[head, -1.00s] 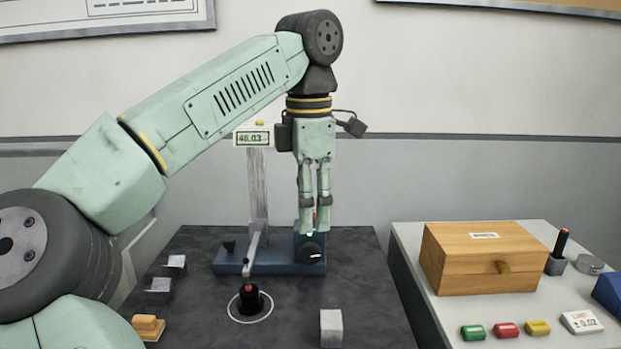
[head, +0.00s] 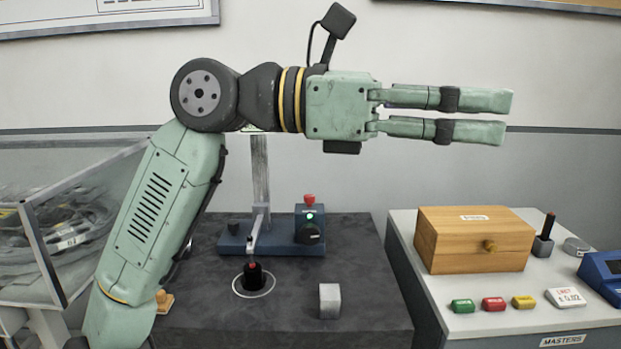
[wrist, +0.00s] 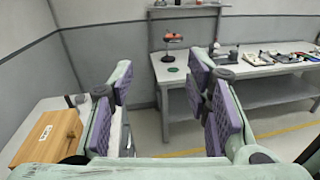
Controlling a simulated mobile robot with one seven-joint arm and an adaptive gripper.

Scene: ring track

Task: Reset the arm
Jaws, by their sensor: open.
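My gripper (head: 508,117) is raised well above the tables in the head view and points level to the right. Its two pale green fingers are apart with nothing between them. In the wrist view the fingers (wrist: 165,105) show purple pads on both sides, with empty air between. My arm rises from the lower left and bends at a dark joint, with the wrist reaching right.
A dark bench (head: 210,325) carries a gauge stand (head: 262,180), a black part in a white ring (head: 254,279) and a metal block (head: 329,300). A white table holds a wooden box (head: 474,240) and coloured blocks (head: 493,304). Another workbench (wrist: 250,70) shows in the wrist view.

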